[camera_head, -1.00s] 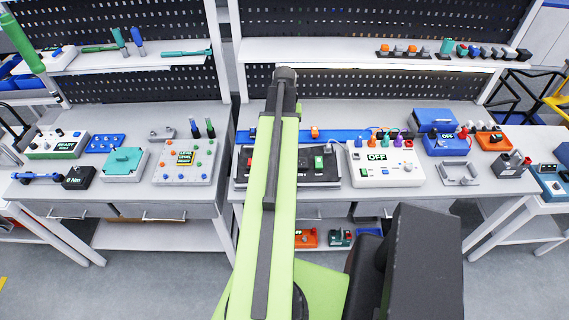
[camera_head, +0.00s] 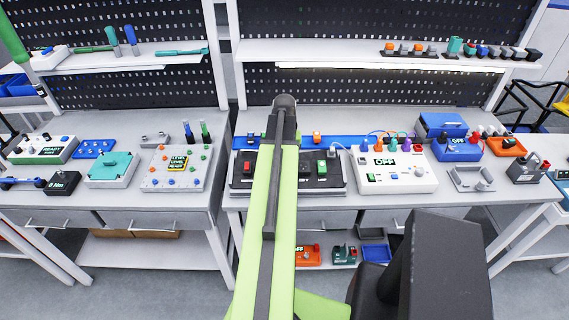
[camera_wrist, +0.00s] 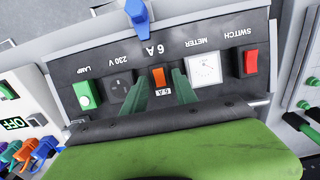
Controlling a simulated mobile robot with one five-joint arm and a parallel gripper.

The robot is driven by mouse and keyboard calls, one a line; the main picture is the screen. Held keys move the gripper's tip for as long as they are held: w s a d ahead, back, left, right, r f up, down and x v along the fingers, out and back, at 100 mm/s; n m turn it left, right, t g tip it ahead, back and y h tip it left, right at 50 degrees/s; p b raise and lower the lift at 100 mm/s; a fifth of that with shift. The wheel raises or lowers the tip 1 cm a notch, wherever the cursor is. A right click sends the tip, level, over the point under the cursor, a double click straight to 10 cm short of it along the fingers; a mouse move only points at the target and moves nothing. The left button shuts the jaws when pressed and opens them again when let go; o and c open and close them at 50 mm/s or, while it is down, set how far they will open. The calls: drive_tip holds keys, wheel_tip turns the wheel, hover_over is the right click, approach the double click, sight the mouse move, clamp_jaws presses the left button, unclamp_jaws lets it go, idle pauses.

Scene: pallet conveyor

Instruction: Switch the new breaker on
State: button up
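The dark breaker panel (camera_wrist: 115,62) fills the upper wrist view, its lettering upside down. An orange breaker rocker (camera_wrist: 159,78) marked 6 A sits mid-panel, between the 230 V socket (camera_wrist: 118,86) and the meter (camera_wrist: 204,68). The green lamp (camera_wrist: 86,95) and red switch (camera_wrist: 250,61) are at the ends. My gripper (camera_wrist: 163,78) is open, its green fingers on either side of the rocker's line; contact cannot be told. In the head view the panel (camera_head: 336,186) is partly behind my arm, which hides the gripper and breaker.
A white box reading OFF (camera_head: 410,182) stands right of the panel. A blue strip (camera_head: 345,137) with coloured parts runs behind it. A blue upright piece (camera_wrist: 137,12) stands at the panel edge. The left bench holds a button box (camera_head: 172,181) and a teal box (camera_head: 110,168).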

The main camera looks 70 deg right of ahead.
clamp_jaws()
drive_tip(key=shift+s+a+f+t+h+b, duration=0.15)
drive_tip(key=shift+a+t+h+b, duration=0.15)
drive_tip(key=shift+a+h, duration=0.35)
drive_tip(key=shift+d+h, duration=0.2)
drive_tip(key=shift+h, duration=0.55)
drive_tip(key=shift+d, duration=0.1)
drive_tip(key=shift+o, duration=0.7)
unclamp_jaws()
